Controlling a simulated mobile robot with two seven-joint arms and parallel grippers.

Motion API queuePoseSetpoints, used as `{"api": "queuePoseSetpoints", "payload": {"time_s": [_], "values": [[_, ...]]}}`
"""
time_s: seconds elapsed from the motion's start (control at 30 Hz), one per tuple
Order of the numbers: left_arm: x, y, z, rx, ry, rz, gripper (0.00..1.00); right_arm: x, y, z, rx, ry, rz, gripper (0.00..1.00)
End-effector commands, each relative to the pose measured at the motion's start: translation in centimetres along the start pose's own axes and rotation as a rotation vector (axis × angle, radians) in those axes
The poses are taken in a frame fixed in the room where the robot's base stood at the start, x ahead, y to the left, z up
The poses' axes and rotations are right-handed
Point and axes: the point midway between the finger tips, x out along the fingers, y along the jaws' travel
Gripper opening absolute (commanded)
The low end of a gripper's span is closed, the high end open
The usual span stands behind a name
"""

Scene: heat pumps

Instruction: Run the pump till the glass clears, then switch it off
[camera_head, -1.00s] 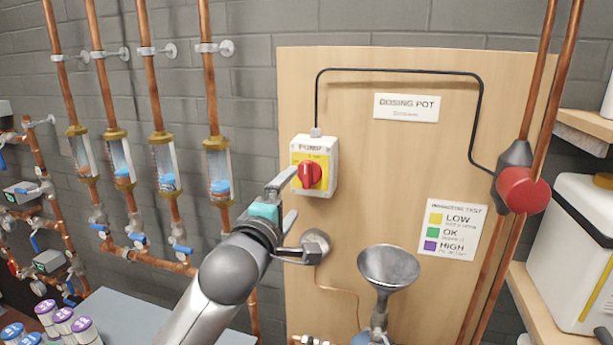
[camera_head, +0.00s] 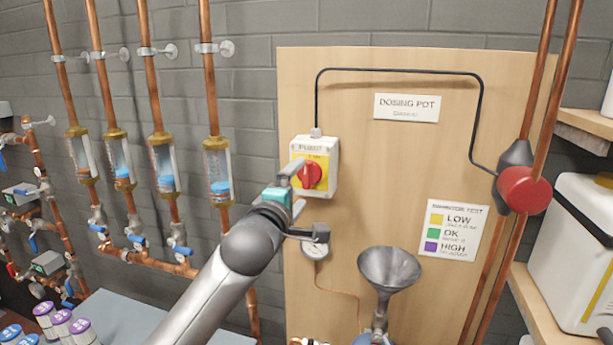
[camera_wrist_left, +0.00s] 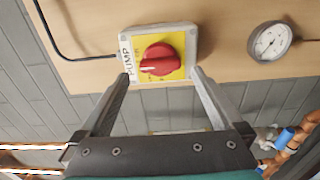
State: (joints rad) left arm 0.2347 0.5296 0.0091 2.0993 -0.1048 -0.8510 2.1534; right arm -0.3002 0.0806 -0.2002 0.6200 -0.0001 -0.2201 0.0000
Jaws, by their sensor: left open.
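The pump switch box (camera_head: 328,150) is white with a yellow plate and a red knob (camera_head: 313,176). In the left wrist view the knob (camera_wrist_left: 160,58) has its handle lined up with the PUMP label side, so upright on the wall. My left gripper (camera_head: 296,188) is open just in front of the switch. In the wrist view its fingertips (camera_wrist_left: 160,78) stand either side of the knob's lower edge, apparently not touching. Several sight glasses (camera_head: 217,165) hang on copper pipes at left; some hold blue floats low down. Which glass is meant, and its clearness, I cannot tell.
A round gauge (camera_head: 316,249) sits just below my gripper; it also shows in the wrist view (camera_wrist_left: 270,42). A metal funnel (camera_head: 388,268) stands at lower right. A black cable (camera_head: 400,70) arches above the switch. Labelled bottles (camera_head: 60,325) stand at lower left.

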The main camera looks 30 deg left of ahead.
Motion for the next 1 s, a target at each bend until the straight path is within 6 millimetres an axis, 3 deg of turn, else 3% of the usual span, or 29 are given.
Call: {"api": "queuePoseSetpoints", "payload": {"time_s": [0.4, 0.77, 1.0], "values": [[3.4, 0.0, 0.0, -0.002, 0.0, 0.0, 1.0, -0.1, 0.0, -0.1, 0.0, 0.001, 0.0, 1.0], [4.0, 0.0, 0.1, -0.001, -0.001, 0.001, 1.0, -0.2, 0.0, -0.1, 0.0, 0.001, 0.0, 1.0], [4.0, 0.0, 0.0, -0.001, -0.001, 0.0, 0.75, -0.2, 0.0, -0.1, 0.0, 0.001, 0.0, 1.0]]}}
